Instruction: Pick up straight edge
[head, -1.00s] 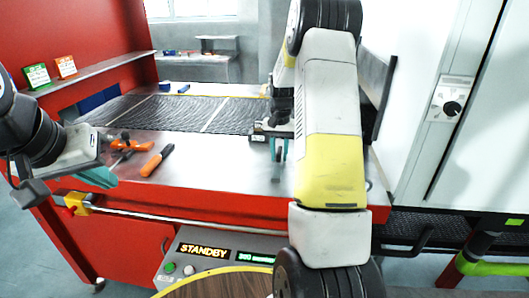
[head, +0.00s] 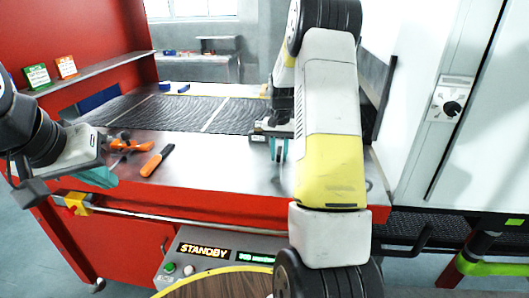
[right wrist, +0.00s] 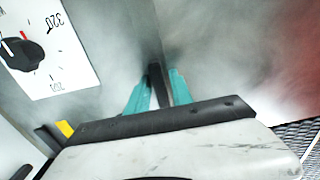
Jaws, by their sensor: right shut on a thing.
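My right gripper (head: 278,150) hangs over the right part of the steel table top, partly hidden behind my own arm. In the right wrist view, its teal fingers (right wrist: 157,92) are closed around a narrow dark bar, which I take to be the straight edge (right wrist: 155,78). The bar is seen nearly end-on, so its length is hidden. My left gripper (head: 97,177), with teal fingertips, is at the table's left front edge, near the orange-handled tools. I cannot tell how far apart its fingers are.
A dark mesh belt (head: 190,112) runs across the back of the steel table (head: 215,170). An orange-handled tool (head: 157,160) lies on the left front. A control panel (head: 215,256) reading STANDBY and a round wooden top (head: 225,287) are in front. A white cabinet (head: 435,60) stands right.

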